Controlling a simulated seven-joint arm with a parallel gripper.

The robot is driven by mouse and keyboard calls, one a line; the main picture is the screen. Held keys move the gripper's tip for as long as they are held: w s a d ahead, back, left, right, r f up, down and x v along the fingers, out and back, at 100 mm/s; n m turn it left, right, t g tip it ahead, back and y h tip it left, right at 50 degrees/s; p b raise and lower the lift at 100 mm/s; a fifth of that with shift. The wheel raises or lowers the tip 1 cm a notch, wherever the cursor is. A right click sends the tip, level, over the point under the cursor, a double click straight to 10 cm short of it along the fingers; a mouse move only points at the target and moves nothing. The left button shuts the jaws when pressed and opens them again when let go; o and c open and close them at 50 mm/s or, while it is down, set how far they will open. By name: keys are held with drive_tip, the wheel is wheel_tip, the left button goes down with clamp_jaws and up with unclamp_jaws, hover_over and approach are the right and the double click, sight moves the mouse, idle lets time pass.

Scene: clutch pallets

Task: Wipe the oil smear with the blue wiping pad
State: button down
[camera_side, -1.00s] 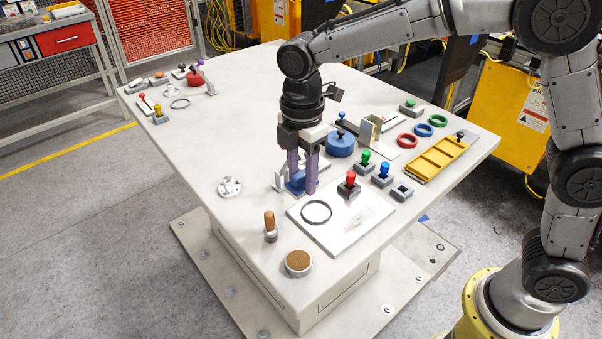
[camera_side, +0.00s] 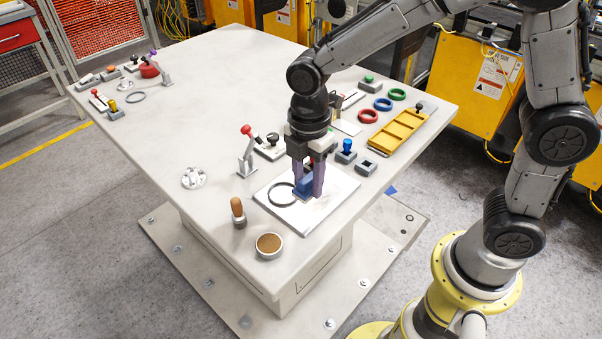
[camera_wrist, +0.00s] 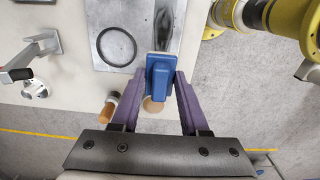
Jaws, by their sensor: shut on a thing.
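My gripper (camera_side: 308,192) is shut on the blue wiping pad (camera_side: 302,187), which sits between its two purple fingers. The pad also shows in the wrist view (camera_wrist: 159,78), with a pale underside edge. In the side view it is over the white plate (camera_side: 310,217), beside the black ring; I cannot tell whether it touches the plate. The oil smear (camera_wrist: 164,25) shows in the wrist view as a dark grey streak on the plate, just beyond the pad. In the side view the smear is largely hidden or faint near the fingers.
The black ring (camera_side: 270,197) lies on the plate. A red-handled clamp (camera_side: 246,158) stands behind it. A wooden-handled tool (camera_side: 238,212) and a brown-topped round cup (camera_side: 269,244) stand at the front. Blue-knobbed block (camera_side: 346,153) is at right. The table's middle left is clear.

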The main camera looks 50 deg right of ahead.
sight(309, 213)
drive_tip(key=shift+f, duration=3.2)
drive_tip(key=shift+d+f, duration=0.25)
drive_tip(key=shift+d, duration=3.65)
drive_tip(key=shift+a, duration=3.65)
drive_tip(key=shift+a+r, duration=0.15)
drive_tip(key=shift+r, duration=0.45)
drive_tip(key=shift+a+r, duration=0.15)
drive_tip(key=shift+r, duration=3.3)
